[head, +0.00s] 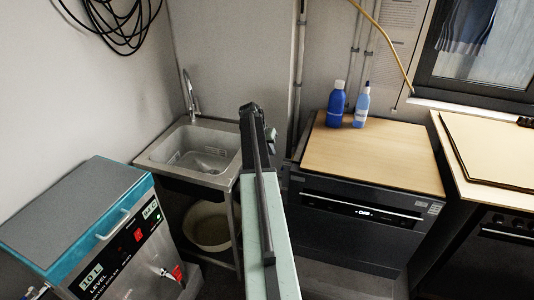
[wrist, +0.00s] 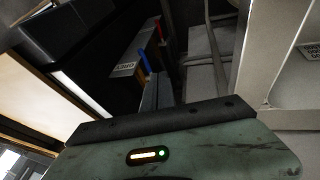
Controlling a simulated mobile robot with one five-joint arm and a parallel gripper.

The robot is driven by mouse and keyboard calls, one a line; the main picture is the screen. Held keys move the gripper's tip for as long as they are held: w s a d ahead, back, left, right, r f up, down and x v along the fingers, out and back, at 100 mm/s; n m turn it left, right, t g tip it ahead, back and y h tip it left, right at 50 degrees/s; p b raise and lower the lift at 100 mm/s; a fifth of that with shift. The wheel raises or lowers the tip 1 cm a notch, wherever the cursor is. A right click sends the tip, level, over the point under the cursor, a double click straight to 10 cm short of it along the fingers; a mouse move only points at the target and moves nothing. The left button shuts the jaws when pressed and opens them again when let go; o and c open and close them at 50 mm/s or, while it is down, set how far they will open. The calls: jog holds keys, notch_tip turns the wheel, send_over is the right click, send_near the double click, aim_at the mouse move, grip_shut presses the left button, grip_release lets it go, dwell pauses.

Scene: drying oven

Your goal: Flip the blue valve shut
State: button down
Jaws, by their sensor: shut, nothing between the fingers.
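The blue valve (wrist: 145,61) shows in the wrist view as a small narrow blue handle, a little above my fingertips in the picture. A red handle (wrist: 161,27) is farther up and to its right. My gripper (wrist: 157,82) is shut and empty, its two grey fingers side by side and pointing towards the blue handle. In the head view my arm reaches forward between the sink and the dishwasher. The blue valve cannot be made out there.
A sink (head: 158,153) stands left of my arm, with a bucket (head: 207,224) below. A dark dishwasher (head: 356,219) with a wooden top is close on the right, bearing two blue bottles (head: 337,104). A teal-edged water bath (head: 75,212) is at the front left.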

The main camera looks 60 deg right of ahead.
jog(key=s+d+f+b, duration=0.2)
jog(key=s+f+b, duration=0.1)
jog(key=f+b, duration=0.1)
jog(key=shift+f, duration=0.8)
jog(key=shift+s, duration=0.1)
jog(key=shift+a, duration=0.1)
